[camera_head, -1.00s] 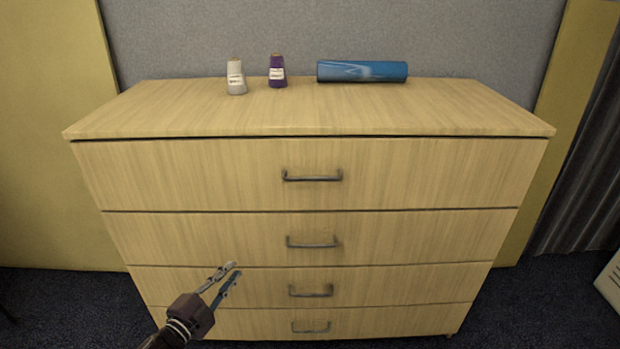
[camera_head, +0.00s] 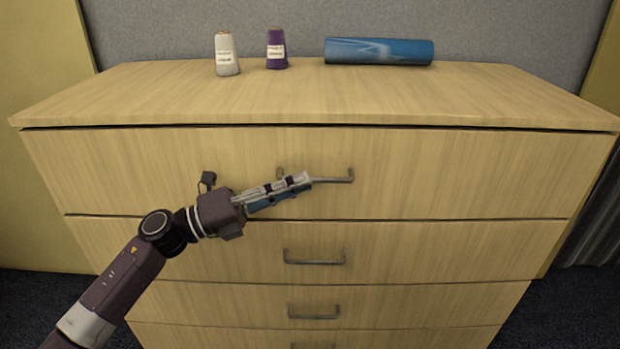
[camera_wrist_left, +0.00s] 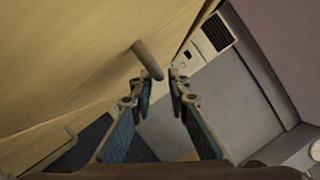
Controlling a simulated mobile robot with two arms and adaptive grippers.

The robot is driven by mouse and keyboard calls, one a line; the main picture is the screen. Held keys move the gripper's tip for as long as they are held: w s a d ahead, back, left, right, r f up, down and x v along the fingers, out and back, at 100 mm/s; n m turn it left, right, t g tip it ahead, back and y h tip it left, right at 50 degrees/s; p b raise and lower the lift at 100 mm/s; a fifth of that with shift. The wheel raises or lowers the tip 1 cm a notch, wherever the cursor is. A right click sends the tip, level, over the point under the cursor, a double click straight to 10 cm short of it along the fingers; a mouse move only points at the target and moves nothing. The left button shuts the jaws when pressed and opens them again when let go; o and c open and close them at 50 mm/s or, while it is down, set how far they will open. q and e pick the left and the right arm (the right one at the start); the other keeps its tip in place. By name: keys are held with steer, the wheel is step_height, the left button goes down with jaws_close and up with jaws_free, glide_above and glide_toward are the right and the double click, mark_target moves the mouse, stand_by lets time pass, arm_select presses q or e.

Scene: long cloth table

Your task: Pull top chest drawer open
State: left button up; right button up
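The wooden chest's top drawer (camera_head: 440,172) is shut, its front flush with the drawers below. Its grey bar handle (camera_head: 335,180) is partly hidden behind my left gripper in the head view. My left gripper (camera_head: 303,184) is in front of the top drawer at the handle's left part. In the left wrist view the two blue-padded fingers (camera_wrist_left: 161,80) stand apart with a gap between them. The handle (camera_wrist_left: 148,60) shows just ahead of the fingertips, near the gap; I cannot tell whether it touches them. My right gripper is not in view.
On the chest top (camera_head: 150,95) stand a white spool (camera_head: 227,55) and a purple spool (camera_head: 276,50), with a blue cylinder (camera_head: 378,51) lying beside them. Lower drawers with similar handles (camera_head: 315,257) are shut. The space right of my left gripper is clear.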

arm_select(q)
steer(key=shift+x, duration=1.45)
steer(key=shift+c, duration=0.7)
jaws_close()
